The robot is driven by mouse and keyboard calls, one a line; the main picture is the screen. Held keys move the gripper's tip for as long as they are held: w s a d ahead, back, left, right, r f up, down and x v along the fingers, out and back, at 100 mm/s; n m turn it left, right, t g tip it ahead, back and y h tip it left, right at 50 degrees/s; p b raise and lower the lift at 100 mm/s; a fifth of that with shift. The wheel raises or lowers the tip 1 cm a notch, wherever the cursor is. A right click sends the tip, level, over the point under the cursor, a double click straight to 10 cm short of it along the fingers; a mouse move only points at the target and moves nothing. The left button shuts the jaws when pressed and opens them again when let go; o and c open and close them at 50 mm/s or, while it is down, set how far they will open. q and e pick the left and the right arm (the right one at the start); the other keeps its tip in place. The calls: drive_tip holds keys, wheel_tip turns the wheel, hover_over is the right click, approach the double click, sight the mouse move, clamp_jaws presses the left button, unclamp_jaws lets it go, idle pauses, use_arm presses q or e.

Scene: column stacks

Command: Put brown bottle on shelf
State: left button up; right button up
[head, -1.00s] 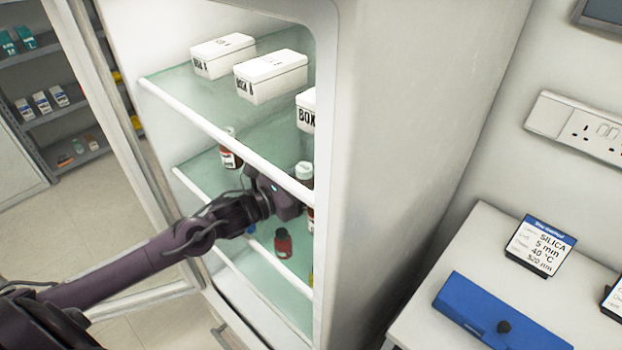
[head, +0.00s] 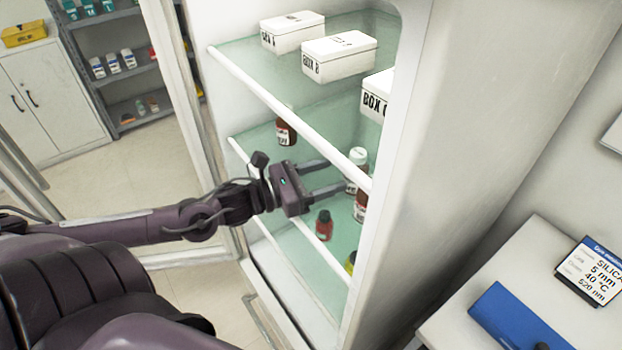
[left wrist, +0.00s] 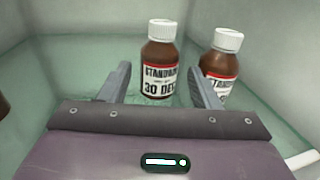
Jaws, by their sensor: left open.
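In the left wrist view a brown bottle (left wrist: 161,65) with a white cap and a "30 DEC" label stands upright on the glass shelf (left wrist: 75,85). It shows between the fingertips of my left gripper (left wrist: 158,72), which is open, and appears just beyond them. A second such bottle (left wrist: 221,62) stands to its right, partly hidden by the right finger. In the head view my left gripper (head: 336,176) reaches into the fridge at the middle shelf, near a white-capped bottle (head: 357,168) and another brown bottle (head: 361,206). My right gripper is not in view.
A further brown bottle (head: 286,130) stands at the left of the middle shelf. White boxes (head: 338,58) fill part of the shelf above. A red bottle (head: 323,226) stands lower down. The fridge's side wall (head: 440,150) is close on the right; its open door is left.

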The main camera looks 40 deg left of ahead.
use_arm(q)
drive_tip(key=shift+p+v, duration=0.45)
drive_tip(key=shift+v, duration=1.15)
drive_tip(key=shift+s, duration=0.1)
